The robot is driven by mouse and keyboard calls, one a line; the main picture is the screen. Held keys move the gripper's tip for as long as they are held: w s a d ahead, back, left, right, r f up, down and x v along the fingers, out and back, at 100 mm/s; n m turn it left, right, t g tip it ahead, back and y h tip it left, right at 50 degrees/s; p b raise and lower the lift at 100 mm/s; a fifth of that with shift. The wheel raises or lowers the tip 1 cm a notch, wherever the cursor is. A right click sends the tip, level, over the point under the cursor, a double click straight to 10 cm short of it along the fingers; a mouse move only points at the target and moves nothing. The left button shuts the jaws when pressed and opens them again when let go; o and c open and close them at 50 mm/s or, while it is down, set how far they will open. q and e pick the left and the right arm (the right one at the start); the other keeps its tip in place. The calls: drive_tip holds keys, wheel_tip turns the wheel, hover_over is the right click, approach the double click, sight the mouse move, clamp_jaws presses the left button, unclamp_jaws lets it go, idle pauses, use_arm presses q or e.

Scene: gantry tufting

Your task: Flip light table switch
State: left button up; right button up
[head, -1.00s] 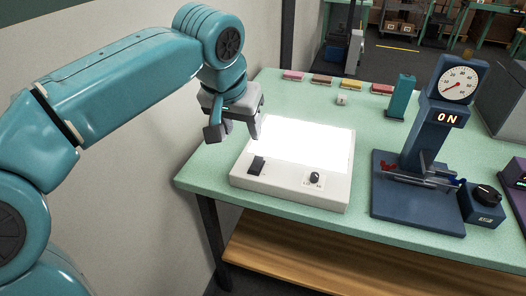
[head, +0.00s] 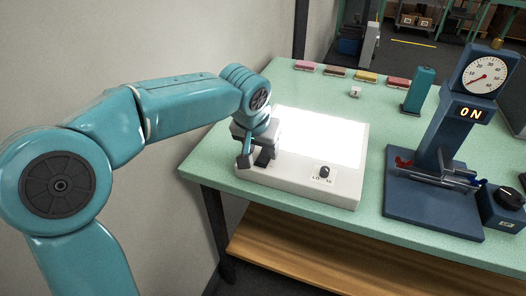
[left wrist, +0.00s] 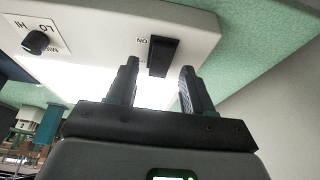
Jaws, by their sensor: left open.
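The light table (head: 346,185) is a white box with a brightly lit panel (head: 318,135) on top. Its black rocker switch (left wrist: 162,56) shows in the left wrist view, with "ON" printed beside it. In the head view the switch is hidden behind my left gripper (head: 256,162). My left gripper is open and empty, and in the left wrist view its two fingers (left wrist: 160,84) point toward the switch, one on each side of its near end. I cannot tell whether they touch it. My right gripper is not in view.
A black LO/HI knob (head: 325,171) sits on the light table's front. A blue gauge stand (head: 433,215) reading "ON" stands to the right. Small coloured blocks (head: 367,76) and a teal block (head: 419,90) stand behind. The green table (head: 300,92) has free room behind the light table.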

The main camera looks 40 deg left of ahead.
use_arm(q)
drive_tip(key=shift+w+f, duration=0.1)
drive_tip(key=shift+f, duration=0.45)
drive_tip(key=shift+w+a+f, duration=0.1)
drive_tip(key=shift+w+f, duration=0.05)
drive_tip(key=shift+w, duration=0.05)
drive_tip(key=shift+s, duration=0.1)
clamp_jaws()
drive_tip(key=g+p, duration=0.1)
drive_tip(key=p, duration=0.4)
drive_tip(key=w+r+g+p, duration=0.1)
drive_tip(key=g+p, duration=0.1)
drive_tip(key=p, duration=0.3)
drive_tip(key=shift+a+h+p, duration=0.1)
drive_tip(key=shift+h+p, duration=0.2)
drive_tip(key=shift+h, duration=0.1)
drive_tip(key=shift+w+f+g+p, duration=0.1)
drive_tip(key=shift+f+g+p, duration=0.25)
drive_tip(key=shift+g+p, duration=0.05)
